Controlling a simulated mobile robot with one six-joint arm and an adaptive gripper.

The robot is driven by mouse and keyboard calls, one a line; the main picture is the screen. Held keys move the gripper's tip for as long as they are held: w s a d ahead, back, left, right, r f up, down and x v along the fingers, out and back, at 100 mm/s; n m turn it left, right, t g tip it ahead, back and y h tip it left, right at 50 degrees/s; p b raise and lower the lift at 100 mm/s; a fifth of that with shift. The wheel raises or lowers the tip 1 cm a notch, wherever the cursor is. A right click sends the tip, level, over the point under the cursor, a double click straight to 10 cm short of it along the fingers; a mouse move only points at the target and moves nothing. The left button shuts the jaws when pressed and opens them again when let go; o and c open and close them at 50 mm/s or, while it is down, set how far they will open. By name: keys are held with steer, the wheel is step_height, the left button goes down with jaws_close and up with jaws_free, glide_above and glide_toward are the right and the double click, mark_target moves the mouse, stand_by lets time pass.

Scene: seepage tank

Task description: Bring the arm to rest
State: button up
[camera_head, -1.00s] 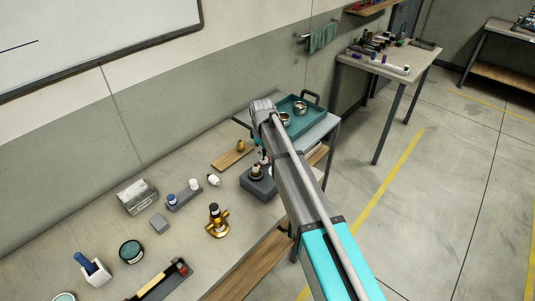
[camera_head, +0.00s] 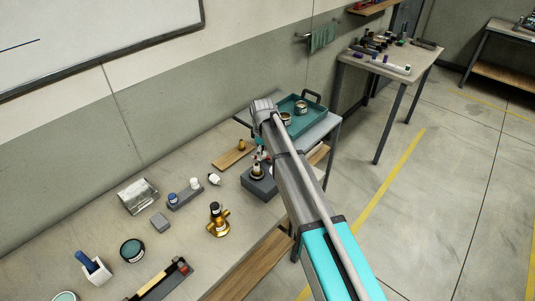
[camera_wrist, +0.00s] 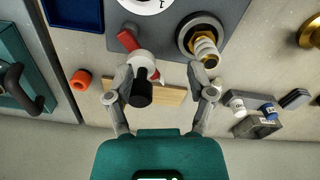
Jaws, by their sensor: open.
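My gripper (camera_wrist: 158,80) is open in the wrist view, with its two grey fingers apart. A white fitting with a red lever and a black end (camera_wrist: 140,92) shows between and beyond the fingers, nearer the left one. I cannot tell whether a finger touches it. In the head view my arm reaches over the bench (camera_head: 110,205), and the gripper is mostly hidden behind it. A grey block (camera_head: 258,186) with a fitting on top stands just below the arm's far end. In the wrist view this block carries a ribbed brass fitting (camera_wrist: 203,45) and a white dial (camera_wrist: 148,4).
A teal tray (camera_head: 296,130) with cups stands beyond the arm's end. An orange ring (camera_wrist: 80,80) lies near the block.

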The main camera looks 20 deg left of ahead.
steer(key=shift+d, duration=0.6)
steer(key=s+d+m, duration=0.2)
steer(key=d+m, duration=0.2)
steer(key=d, duration=0.8)
steer(key=s+d+m, duration=0.2)
steer(key=d+m, duration=0.1)
steer(key=d, duration=0.8)
steer(key=s+d+m, duration=0.4)
steer(key=s+d, duration=0.2)
steer(key=d, duration=0.4)
steer(key=s+d+m, duration=0.5)
steer(key=s+d, duration=0.1)
steer(key=d, duration=0.5)
steer(key=shift+s, duration=0.35)
